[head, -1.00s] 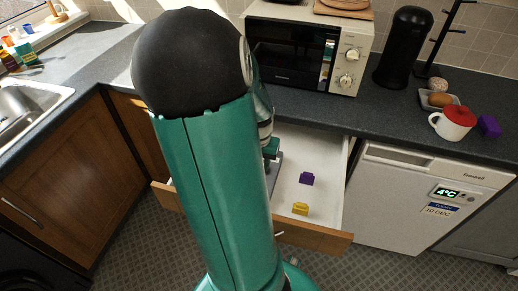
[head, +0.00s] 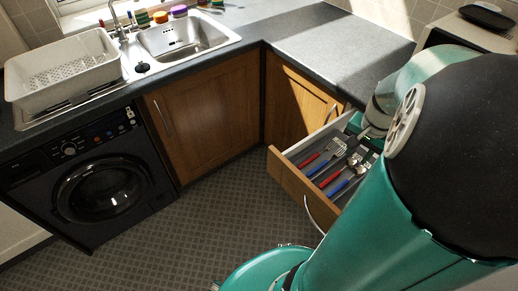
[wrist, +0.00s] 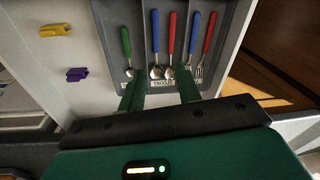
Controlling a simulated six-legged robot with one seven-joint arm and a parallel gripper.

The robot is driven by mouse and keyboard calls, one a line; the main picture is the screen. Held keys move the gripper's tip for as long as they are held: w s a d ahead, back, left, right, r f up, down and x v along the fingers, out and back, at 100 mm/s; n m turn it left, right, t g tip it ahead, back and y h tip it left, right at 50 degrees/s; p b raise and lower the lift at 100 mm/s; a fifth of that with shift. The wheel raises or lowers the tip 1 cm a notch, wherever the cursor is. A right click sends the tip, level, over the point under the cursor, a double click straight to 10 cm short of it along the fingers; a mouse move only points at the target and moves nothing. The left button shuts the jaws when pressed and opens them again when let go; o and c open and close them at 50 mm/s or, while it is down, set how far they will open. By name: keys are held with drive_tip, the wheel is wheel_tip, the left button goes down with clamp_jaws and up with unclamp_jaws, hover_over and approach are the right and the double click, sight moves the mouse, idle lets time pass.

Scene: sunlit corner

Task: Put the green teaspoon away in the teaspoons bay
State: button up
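In the wrist view, a green-handled teaspoon (wrist: 126,46) lies at the left side of the grey cutlery tray (wrist: 232,60), bowl toward me. A divider separates it from blue-handled (wrist: 155,35) and red-handled spoons (wrist: 173,35). Label strips run along the tray's near end; the one in the middle is partly hidden and I cannot read the teaspoons label. My gripper (wrist: 160,82) is open and empty, its two fingers above the near end of the tray. In the head view, the tray is in the open drawer (head: 292,188); the green teaspoon cannot be made out there.
The head view shows the sink (head: 185,38), washing machine (head: 95,175) and clear floor (head: 215,215).

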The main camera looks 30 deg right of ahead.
drive_tip(key=w+a+r+n+t, duration=0.1)
drive_tip(key=w+a+r+n, duration=0.25)
drive_tip(key=a, duration=0.45)
drive_tip(key=w+a+r+n+t, duration=0.1)
drive_tip(key=w+a+r+n, duration=0.25)
drive_tip(key=a, duration=0.35)
drive_tip(key=s+a+r+n+t, duration=0.1)
drive_tip(key=a+r+n, duration=0.1)
drive_tip(key=a, duration=0.5)
drive_tip(key=s+a+r+n+t, duration=0.1)
drive_tip(key=a+r+n, duration=0.2)
drive_tip(key=a, duration=0.5)
drive_tip(key=shift+s+a+r+n, duration=0.2)
drive_tip(key=shift+r+n, duration=0.1)
drive_tip(key=shift+n, duration=0.5)
drive_tip(key=shift+d, duration=0.25)
